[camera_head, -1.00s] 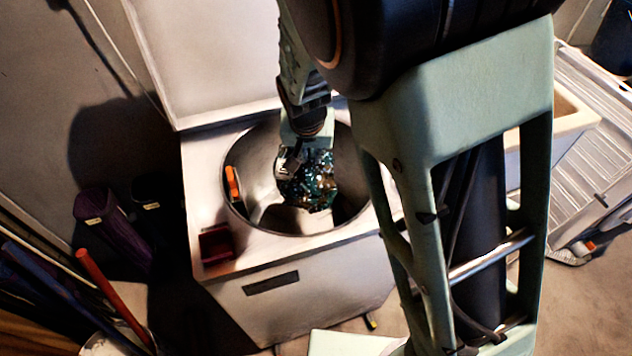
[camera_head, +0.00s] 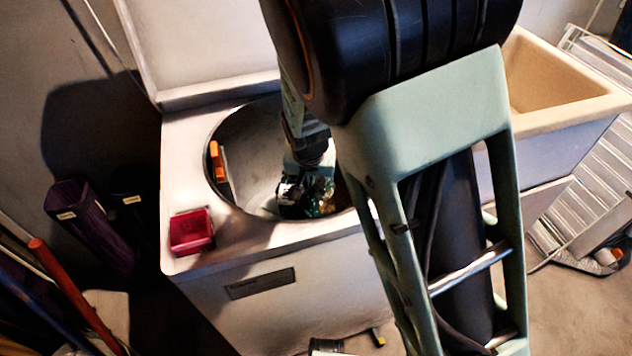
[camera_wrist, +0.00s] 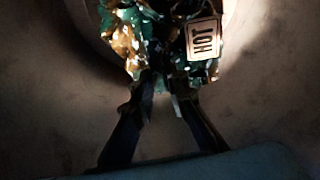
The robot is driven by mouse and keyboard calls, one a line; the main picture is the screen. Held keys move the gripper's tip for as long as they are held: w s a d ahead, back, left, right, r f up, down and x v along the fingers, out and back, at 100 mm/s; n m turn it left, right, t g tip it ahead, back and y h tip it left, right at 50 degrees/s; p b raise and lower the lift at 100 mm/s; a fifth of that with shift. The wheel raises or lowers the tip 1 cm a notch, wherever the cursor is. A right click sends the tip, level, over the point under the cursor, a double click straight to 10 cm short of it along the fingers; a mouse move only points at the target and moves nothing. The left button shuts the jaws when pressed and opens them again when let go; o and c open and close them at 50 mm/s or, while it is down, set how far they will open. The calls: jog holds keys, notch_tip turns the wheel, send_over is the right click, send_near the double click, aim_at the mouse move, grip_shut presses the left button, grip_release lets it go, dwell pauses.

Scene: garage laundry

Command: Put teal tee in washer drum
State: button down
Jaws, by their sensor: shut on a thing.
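The teal tee (camera_head: 318,200) is a crumpled, shiny teal bundle with brown and white patches. My gripper (camera_head: 300,182) is shut on it, inside the round opening of the washer drum (camera_head: 252,172). In the wrist view the tee (camera_wrist: 165,55) hangs at the tips of my gripper (camera_wrist: 168,92), and a tag reading "HOT" shows beside it. How far the tee is above the drum floor I cannot tell. My arm hides the right part of the opening.
An orange object (camera_head: 217,160) is on the drum's left inner wall. A red box (camera_head: 191,231) sits on the washer top's front left corner. The raised lid (camera_head: 205,45) stands behind. A beige sink (camera_head: 560,95) is at right, dark purple bins (camera_head: 95,222) at left.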

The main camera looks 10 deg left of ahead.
jog(key=shift+f+b, duration=0.75)
jog(key=shift+f, duration=2.3)
jog(key=shift+f+b, duration=0.4)
jog(key=shift+f, duration=0.2)
jog(key=c, duration=1.9)
grip_release()
